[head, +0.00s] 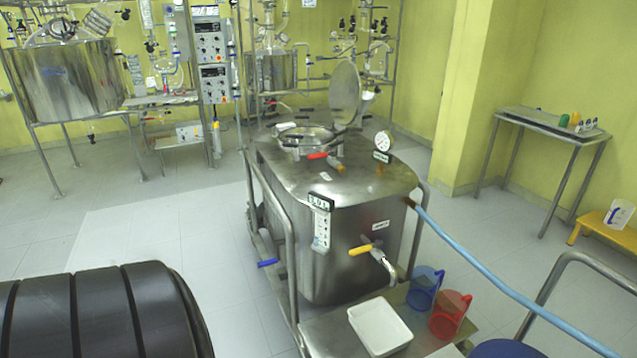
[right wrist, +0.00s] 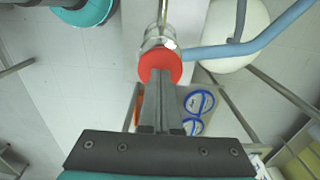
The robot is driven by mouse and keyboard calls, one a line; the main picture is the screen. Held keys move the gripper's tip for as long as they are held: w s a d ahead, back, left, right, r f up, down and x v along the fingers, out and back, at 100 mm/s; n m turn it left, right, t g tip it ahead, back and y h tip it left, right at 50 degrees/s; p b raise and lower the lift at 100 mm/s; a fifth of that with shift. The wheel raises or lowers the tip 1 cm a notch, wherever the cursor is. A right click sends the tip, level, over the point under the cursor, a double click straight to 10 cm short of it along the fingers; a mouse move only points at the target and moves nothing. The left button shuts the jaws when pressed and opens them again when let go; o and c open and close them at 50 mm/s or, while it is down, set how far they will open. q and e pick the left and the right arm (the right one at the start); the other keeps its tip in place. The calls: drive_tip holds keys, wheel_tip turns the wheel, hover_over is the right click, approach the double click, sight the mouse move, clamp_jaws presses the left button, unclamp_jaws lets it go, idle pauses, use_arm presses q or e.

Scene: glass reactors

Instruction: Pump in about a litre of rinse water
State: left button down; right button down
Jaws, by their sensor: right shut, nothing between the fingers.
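My right gripper (right wrist: 161,80) is shut and empty in the right wrist view. Its fingertips are at a round red knob (right wrist: 160,62) on a metal fitting (right wrist: 158,38); I cannot tell whether they touch it. A blue hose (right wrist: 215,52) runs right from beside the fitting. In the head view a steel tank (head: 345,235) has its round lid (head: 345,92) raised, a gauge (head: 384,141) on top and a yellow-handled valve (head: 365,248) low in front. A blue hose (head: 490,271) joins its right side. Neither gripper shows in the head view.
A blue jug (head: 424,288), a red jug (head: 450,315) and a white tray (head: 380,326) sit before the tank. A large black ribbed body (head: 100,315) fills the lower left corner. A side table (head: 552,121) stands at right. Glass reactors line the back.

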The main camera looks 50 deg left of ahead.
wheel_tip(320, 180, up, 9)
drive_tip(key=p, duration=0.5)
drive_tip(key=shift+f+p, duration=0.2)
drive_tip(key=shift+p, duration=0.15)
wheel_tip(320, 180, up, 6)
drive_tip(key=p, duration=0.3)
drive_tip(key=shift+p, duration=0.3)
